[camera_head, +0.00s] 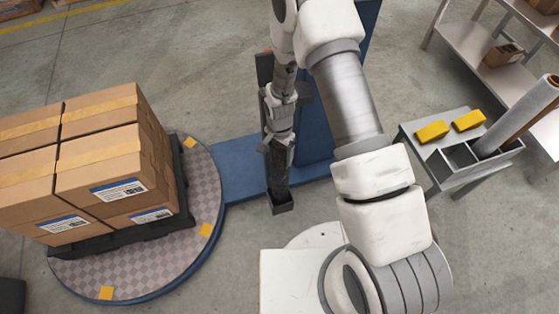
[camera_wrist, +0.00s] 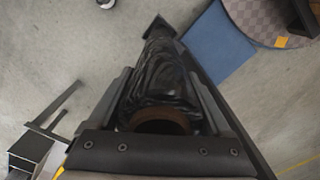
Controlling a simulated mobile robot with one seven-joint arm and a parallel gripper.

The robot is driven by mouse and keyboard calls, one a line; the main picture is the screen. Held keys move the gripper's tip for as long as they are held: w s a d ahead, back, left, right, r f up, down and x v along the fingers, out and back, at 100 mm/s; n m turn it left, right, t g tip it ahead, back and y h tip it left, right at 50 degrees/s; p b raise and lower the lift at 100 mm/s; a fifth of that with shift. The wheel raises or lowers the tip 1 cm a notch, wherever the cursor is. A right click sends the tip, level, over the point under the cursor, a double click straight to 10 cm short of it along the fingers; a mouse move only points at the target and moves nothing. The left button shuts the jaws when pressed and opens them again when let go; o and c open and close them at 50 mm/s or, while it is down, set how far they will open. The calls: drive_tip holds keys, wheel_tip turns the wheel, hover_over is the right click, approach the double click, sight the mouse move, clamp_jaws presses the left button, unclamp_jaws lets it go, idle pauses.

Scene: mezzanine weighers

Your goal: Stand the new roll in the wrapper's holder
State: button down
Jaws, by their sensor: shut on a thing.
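My gripper (camera_head: 279,143) points down beside the blue mast and is shut on a black film roll (camera_head: 279,168). In the wrist view the roll (camera_wrist: 158,85) lies between the two fingers, with its brown core end toward the camera. The wrapper's dark holder (camera_head: 283,206) shows as a bracket with a small foot below the roll. In the wrist view the foot of the holder (camera_wrist: 158,27) lies past the roll's far end, and a dark rail runs along the roll's right side. I cannot tell whether the roll touches the foot.
Stacked cartons (camera_head: 100,165) stand on a black pallet on the round turntable (camera_head: 190,225) at left. A blue base plate (camera_head: 240,165) joins it to the mast (camera_head: 315,125). At right, a grey cart (camera_head: 455,183) carries two yellow blocks and a leaning grey roll (camera_head: 520,113). Shelves stand behind.

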drive_tip(key=shift+w+f+b, duration=0.1)
drive_tip(key=shift+f+b, duration=0.35)
drive_tip(key=shift+f, duration=1.7)
drive_tip(key=shift+f, duration=0.15)
unclamp_jaws()
wheel_tip(320, 180, up, 12)
drive_tip(key=p, duration=0.2)
drive_tip(key=shift+p, duration=0.4)
